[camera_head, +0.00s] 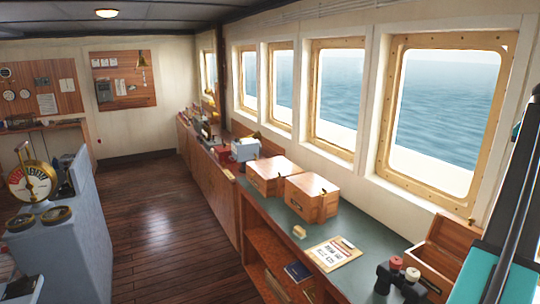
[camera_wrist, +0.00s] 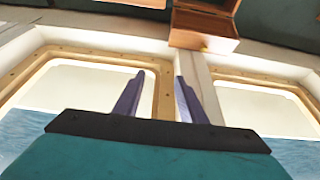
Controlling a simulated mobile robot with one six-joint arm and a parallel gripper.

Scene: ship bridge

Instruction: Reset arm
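My gripper (camera_wrist: 160,78) shows in the wrist view with its two dark fingers apart and nothing between them. It is open and empty. Behind the fingers are the cream wall and brass-framed windows, and the picture looks upside down. An open wooden box (camera_wrist: 204,28) shows at the top of the wrist view, apart from the fingers. In the head view my teal and black arm (camera_head: 497,262) rises along the right edge. My gripper cannot be made out there.
The green counter (camera_head: 290,222) runs below the windows. It carries two closed wooden boxes (camera_head: 312,198), a clipboard (camera_head: 333,253), binoculars (camera_head: 399,278) and an open wooden box (camera_head: 447,250) close to my arm. A grey console (camera_head: 70,250) stands left; the wooden floor (camera_head: 165,220) between is clear.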

